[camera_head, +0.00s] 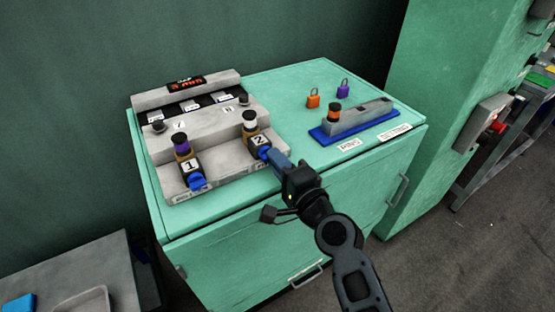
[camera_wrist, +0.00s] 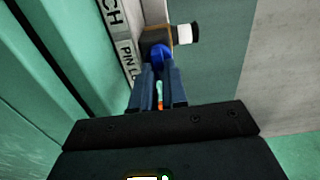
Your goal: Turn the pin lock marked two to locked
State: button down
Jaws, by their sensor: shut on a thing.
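The pin lock marked two (camera_head: 259,140) stands at the right of the grey press fixture, with a black body, a brass collar and a white-and-black pin (camera_head: 250,121) upright in it. Its blue handle (camera_wrist: 158,52) shows in the wrist view just beyond my fingertips. My gripper (camera_head: 274,157) reaches in from the front right, its blue fingers closed on this handle. In the wrist view the fingers (camera_wrist: 158,80) hide part of the handle. The pin lock marked one (camera_head: 190,163) is at the left, with a purple-topped pin and a blue handle.
The grey fixture (camera_head: 215,135) with a red display sits on a green cabinet (camera_head: 290,85). A blue-based pin holder (camera_head: 350,122), an orange padlock (camera_head: 313,98) and a purple padlock (camera_head: 343,88) are to the right. A grey table is at the lower left.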

jog(key=shift+f, duration=0.1)
dwell(0.4)
jog(key=c, duration=1.2)
grip_release()
jog(key=shift+o, duration=0.2)
jog(key=v, duration=0.7)
jog(key=shift+s+d+b, duration=0.25)
jog(key=shift+s+b, duration=0.1)
jog(key=shift+b, duration=0.05)
